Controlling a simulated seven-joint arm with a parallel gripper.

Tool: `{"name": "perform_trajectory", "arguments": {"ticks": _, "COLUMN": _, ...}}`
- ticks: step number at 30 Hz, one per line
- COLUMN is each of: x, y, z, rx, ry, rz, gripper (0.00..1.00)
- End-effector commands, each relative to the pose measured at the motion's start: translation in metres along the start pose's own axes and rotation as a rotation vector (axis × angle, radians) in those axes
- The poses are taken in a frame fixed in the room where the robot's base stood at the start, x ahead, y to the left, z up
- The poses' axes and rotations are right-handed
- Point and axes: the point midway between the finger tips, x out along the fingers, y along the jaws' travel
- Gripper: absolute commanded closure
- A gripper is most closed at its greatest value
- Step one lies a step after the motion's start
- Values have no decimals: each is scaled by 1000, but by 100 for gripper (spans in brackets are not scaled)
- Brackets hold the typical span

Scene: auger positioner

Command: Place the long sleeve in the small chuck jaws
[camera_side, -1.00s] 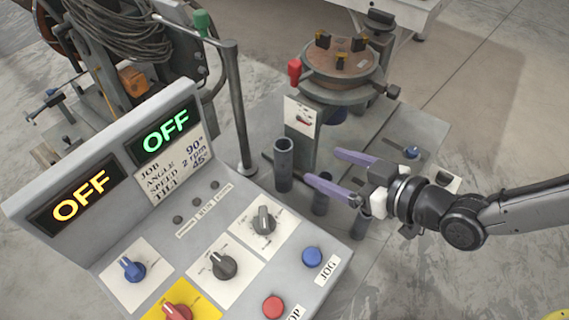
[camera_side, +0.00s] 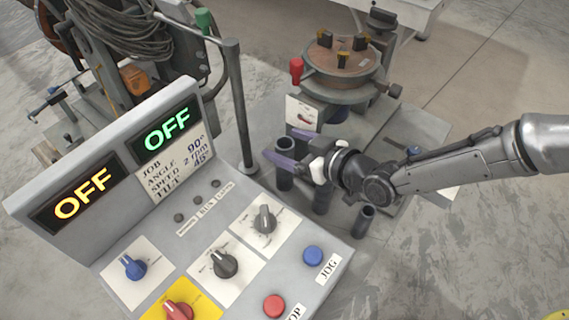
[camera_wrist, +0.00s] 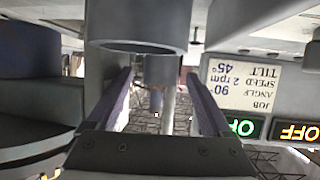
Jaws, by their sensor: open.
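The chuck (camera_side: 340,62) is a round brown plate with several dark, yellow-tipped jaws (camera_side: 344,58), empty, behind my gripper.
Another sleeve (camera_side: 321,200) stands partly hidden under my gripper, and a shorter one (camera_side: 364,218) stands to its right. The control panel (camera_side: 230,260) fills the front left. A grey post (camera_side: 239,110) and a red-knobbed lever (camera_side: 296,70) stand close by.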

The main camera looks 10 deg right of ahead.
Motion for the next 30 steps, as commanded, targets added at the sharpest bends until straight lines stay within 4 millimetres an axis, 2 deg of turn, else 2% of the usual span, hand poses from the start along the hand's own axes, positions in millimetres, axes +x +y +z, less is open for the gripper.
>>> {"name": "perform_trajectory", "arguments": {"ticks": 4, "x": 11, "y": 0, "z": 1, "rx": -1, "ry": -2, "rz": 0, "gripper": 16}}
{"name": "perform_trajectory", "arguments": {"ticks": 11, "x": 11, "y": 0, "z": 0, "rx": -1, "ry": -1, "rz": 0, "gripper": 16}}
{"name": "perform_trajectory", "arguments": {"ticks": 14, "x": 11, "y": 0, "z": 0, "rx": 0, "ry": -1, "rz": 0, "gripper": 30}}
{"name": "perform_trajectory", "arguments": {"ticks": 25, "x": 11, "y": 0, "z": 0, "rx": 0, "ry": -1, "rz": -1, "gripper": 96}}
{"name": "perform_trajectory", "arguments": {"ticks": 26, "x": 11, "y": 0, "z": 0, "rx": 0, "ry": -1, "rz": -1, "gripper": 100}}
{"name": "perform_trajectory", "arguments": {"ticks": 30, "x": 11, "y": 0, "z": 0, "rx": -1, "ry": -1, "rz": -1, "gripper": 100}}
